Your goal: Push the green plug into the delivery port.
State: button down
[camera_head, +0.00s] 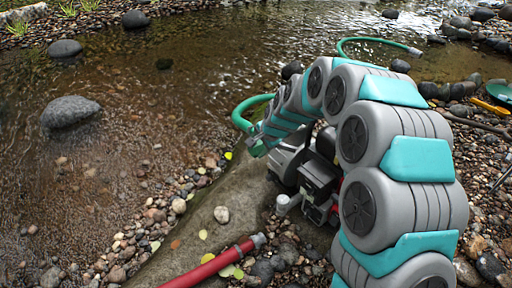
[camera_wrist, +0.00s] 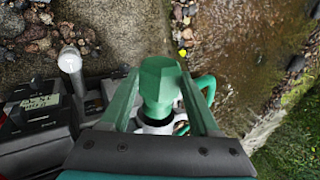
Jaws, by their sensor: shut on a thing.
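The green plug (camera_wrist: 158,82) is in the middle of the wrist view, with a faceted wide head and a narrower lower part. My gripper (camera_wrist: 159,95) is shut on it, one green finger on each side. Just below the plug's narrow part is a pale grey ring with a dark inside, which looks like the delivery port (camera_wrist: 158,127). The plug overlaps this ring in the picture; I cannot tell whether its end is inside. In the head view my gripper (camera_head: 257,147) is beside the pump, and the plug and port are hidden there.
A dark pump with a display (camera_wrist: 38,115) stands left of the port; it also shows in the head view (camera_head: 318,180). A white pipe (camera_wrist: 71,62) sticks up near it. A green hose (camera_head: 243,112) curves behind my gripper. A red hose (camera_head: 222,262) lies in front.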

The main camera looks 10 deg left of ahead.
jog(key=shift+w+d, duration=1.3)
jog(key=shift+w, duration=0.25)
dwell(2.2)
dwell(0.8)
jog(key=shift+c, duration=0.2)
grip_release()
jog(key=shift+s, duration=0.1)
jog(key=v, duration=0.7)
jog(key=shift+d+r, duration=0.15)
jog(key=shift+r, duration=0.15)
jog(key=shift+s, duration=0.2)
